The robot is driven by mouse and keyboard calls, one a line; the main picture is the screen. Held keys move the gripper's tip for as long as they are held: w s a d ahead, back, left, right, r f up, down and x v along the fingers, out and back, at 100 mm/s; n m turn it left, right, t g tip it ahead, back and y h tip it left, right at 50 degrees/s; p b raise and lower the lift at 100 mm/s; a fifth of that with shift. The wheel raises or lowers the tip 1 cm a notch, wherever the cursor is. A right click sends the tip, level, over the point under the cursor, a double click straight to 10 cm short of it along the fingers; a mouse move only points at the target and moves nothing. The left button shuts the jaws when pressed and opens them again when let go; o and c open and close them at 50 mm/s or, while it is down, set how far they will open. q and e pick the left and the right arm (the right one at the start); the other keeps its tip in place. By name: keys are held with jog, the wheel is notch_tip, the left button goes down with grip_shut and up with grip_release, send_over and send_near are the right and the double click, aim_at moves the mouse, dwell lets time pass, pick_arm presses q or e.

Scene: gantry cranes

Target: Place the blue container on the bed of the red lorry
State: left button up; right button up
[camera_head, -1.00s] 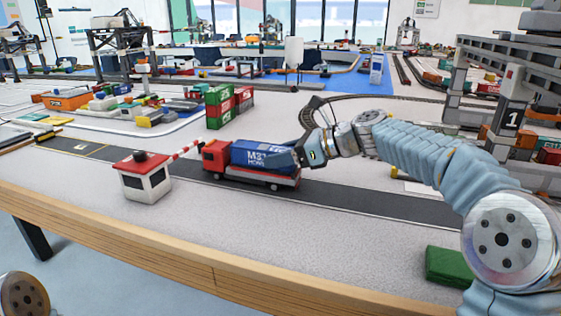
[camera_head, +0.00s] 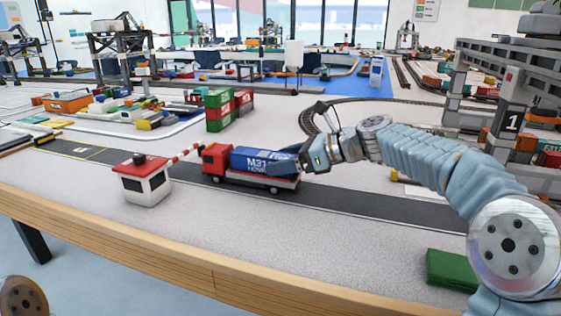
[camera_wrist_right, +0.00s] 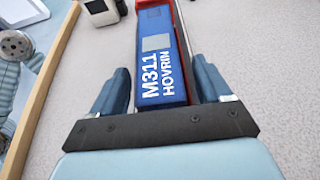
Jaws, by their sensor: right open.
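The blue container (camera_head: 251,158), marked M311 HOVRIN, rests lengthwise on the bed of the red lorry (camera_head: 214,162), behind its cab. In the right wrist view the container (camera_wrist_right: 160,50) lies between my right gripper's fingers (camera_wrist_right: 163,75), with gaps on both sides. The lorry's red edge (camera_wrist_right: 180,40) shows beside it. In the head view my right gripper (camera_head: 287,161) is open at the container's rear end and hides part of it. My left gripper is out of view.
The lorry stands on a dark road strip (camera_head: 350,203). A white gatehouse with a red roof (camera_head: 144,180) and a striped barrier (camera_head: 186,153) stand left of it. Stacked green and red containers (camera_head: 220,108) are behind. A green block (camera_head: 450,268) lies at the front right.

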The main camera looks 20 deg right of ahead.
jog(key=v, duration=1.1)
jog(key=shift+p, duration=0.4)
dwell(1.5)
